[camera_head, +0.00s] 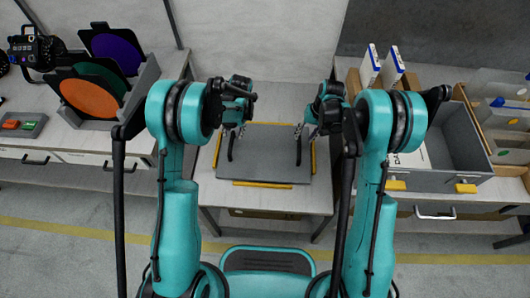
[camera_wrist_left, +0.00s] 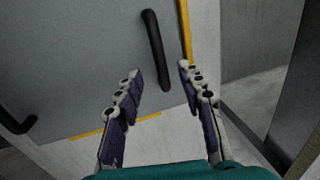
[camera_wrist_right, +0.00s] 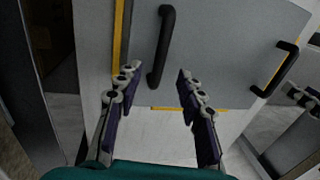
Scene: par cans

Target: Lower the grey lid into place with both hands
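The grey lid (camera_head: 268,165) lies flat on the pale table, bordered by yellow strips; I cannot tell its exact height. It has a black left handle (camera_head: 231,146) and a black right handle (camera_head: 299,147). My left gripper (camera_wrist_left: 160,72) is open, and the near end of the left handle (camera_wrist_left: 152,40) shows between its fingertips, not clamped. My right gripper (camera_wrist_right: 156,72) is open, with the right handle (camera_wrist_right: 164,40) likewise between its fingertips. In the head view, both grippers hang over the lid's far part, partly hidden by my wrists.
A yellow strip (camera_head: 262,184) runs along the lid's near edge. A side table at left holds coloured discs (camera_head: 90,96) in a grey rack. At right stand a grey open bin (camera_head: 455,143) and blue-white boxes (camera_head: 393,67). The table's front is bare.

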